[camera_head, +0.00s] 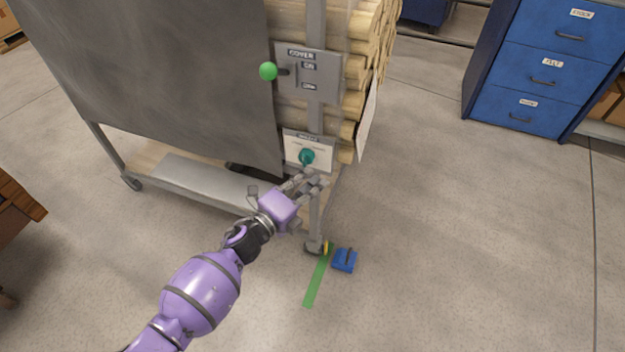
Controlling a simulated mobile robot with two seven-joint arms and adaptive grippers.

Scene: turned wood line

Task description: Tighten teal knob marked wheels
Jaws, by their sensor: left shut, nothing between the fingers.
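The teal knob (307,157) sits on a white label plate (296,146) low on the cart's front post. The plate carries a small dark heading that is too small to read surely. My left gripper (312,178) is just below the knob, with its fingers pointing up and right. Its fingers are shut and hold nothing. I cannot tell whether the fingertips touch the knob. My right gripper does not show.
The cart (190,172) holds stacked wood behind a dark cover (170,70). Above the knob is a grey switch panel (321,84) with a green-ended lever (268,71). A blue block (344,260) and green floor strip (316,282) lie below. Blue drawers (545,75) stand right; floor between is clear.

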